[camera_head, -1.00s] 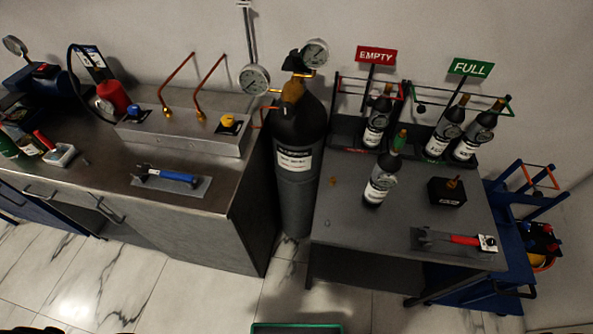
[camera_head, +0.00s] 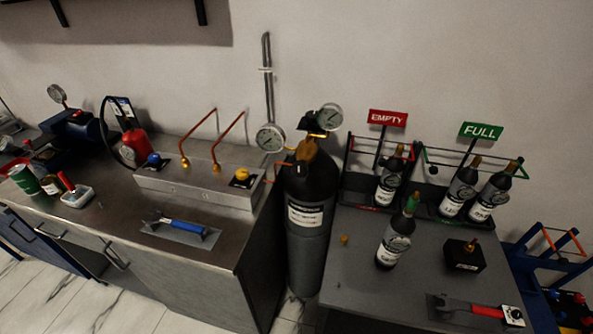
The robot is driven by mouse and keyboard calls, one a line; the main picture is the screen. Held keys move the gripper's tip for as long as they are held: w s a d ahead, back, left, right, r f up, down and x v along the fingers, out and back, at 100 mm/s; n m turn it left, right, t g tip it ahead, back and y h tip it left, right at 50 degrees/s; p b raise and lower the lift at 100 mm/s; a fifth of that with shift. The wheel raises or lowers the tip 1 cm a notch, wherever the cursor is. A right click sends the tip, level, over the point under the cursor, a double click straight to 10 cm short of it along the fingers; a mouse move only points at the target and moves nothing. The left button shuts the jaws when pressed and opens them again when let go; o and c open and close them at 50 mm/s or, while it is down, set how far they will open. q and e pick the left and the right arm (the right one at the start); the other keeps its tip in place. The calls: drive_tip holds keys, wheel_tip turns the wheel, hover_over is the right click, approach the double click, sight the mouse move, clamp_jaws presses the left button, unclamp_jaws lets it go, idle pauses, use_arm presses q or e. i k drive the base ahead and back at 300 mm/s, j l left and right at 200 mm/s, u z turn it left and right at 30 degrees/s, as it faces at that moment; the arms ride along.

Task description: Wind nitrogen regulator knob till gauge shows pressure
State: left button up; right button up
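The dark gas cylinder (camera_head: 306,240) with a white label stands between the bench and the table. A brass regulator (camera_head: 306,151) sits on its top. Two round white-faced gauges are on the regulator, a left gauge (camera_head: 271,138) and a right gauge (camera_head: 330,117). Their needles are too small to read. A black knob-like part (camera_head: 307,123) sits between the gauges; I cannot tell for certain that it is the regulator knob. Neither of my grippers is in view.
The left bench (camera_head: 105,235) holds a metal box (camera_head: 195,189) with blue and yellow knobs, a blue-handled tool (camera_head: 180,228) and a red cylinder (camera_head: 136,146). The right table (camera_head: 345,280) holds bottles, racks, a black box (camera_head: 464,256) and a red-handled tool (camera_head: 480,309).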

sight(299, 169)
drive_tip(key=k+l+z, duration=0.15)
drive_tip(key=z, duration=0.35)
drive_tip(key=k+l+z, duration=0.1)
drive_tip(key=l+z, duration=0.15)
drive_tip(key=z, duration=0.2)
